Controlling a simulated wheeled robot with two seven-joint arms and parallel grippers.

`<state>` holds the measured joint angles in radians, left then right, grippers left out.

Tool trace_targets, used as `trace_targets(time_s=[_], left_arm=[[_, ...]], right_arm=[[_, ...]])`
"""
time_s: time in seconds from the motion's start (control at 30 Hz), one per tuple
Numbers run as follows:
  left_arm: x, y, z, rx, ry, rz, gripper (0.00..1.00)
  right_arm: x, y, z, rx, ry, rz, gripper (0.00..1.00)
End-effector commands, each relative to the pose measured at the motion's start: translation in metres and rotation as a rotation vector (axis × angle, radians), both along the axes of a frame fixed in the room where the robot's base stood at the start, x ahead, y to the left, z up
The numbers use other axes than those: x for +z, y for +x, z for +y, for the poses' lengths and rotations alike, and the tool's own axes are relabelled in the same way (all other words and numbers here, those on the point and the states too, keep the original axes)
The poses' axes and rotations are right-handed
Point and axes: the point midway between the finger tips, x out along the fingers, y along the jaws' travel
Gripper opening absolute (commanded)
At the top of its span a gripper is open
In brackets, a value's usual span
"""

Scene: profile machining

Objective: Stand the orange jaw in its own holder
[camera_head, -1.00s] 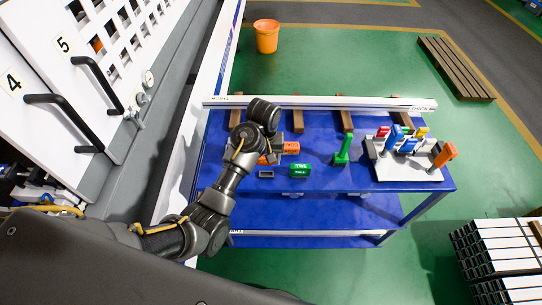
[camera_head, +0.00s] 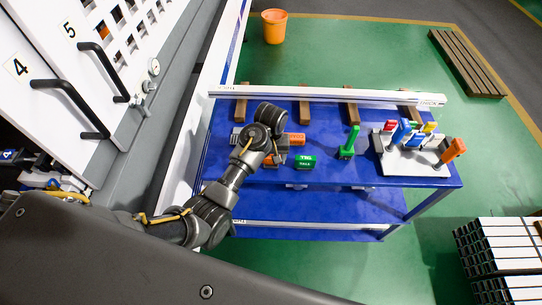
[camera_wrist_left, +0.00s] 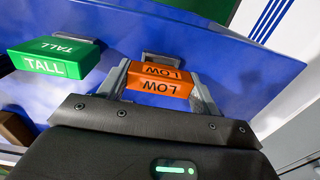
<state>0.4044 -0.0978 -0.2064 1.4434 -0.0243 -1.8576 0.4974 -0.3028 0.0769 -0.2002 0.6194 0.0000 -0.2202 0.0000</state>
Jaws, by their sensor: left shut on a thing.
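The orange jaw (camera_wrist_left: 159,82), a block marked LOW, is between the two fingers of my left gripper (camera_wrist_left: 163,88) in the left wrist view. The gripper is shut on it. In the head view the jaw (camera_head: 277,159) shows just below my left gripper (camera_head: 276,153), low over the blue table. A grey metal holder (camera_wrist_left: 160,58) shows directly beyond the jaw in the left wrist view and is partly hidden by it. I cannot tell whether they touch. My right gripper is not in view.
A green block marked TALL (camera_head: 305,162) stands just right of the jaw. An orange cylinder (camera_head: 297,139) lies behind the gripper. A green-handled tool (camera_head: 350,143) stands further right, then a white rack (camera_head: 410,165) with coloured tools. A long white profile (camera_head: 340,96) spans the back.

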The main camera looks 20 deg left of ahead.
Motion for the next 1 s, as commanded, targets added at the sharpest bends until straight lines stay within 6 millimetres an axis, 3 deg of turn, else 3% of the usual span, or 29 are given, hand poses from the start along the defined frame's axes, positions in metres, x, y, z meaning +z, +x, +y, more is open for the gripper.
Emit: trace_targets(time_s=[1.0], left_arm=[[0.0007, 0.0001, -0.0001, 0.001, -0.001, -0.001, 0.36]], right_arm=[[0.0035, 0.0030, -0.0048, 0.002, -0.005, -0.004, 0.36]])
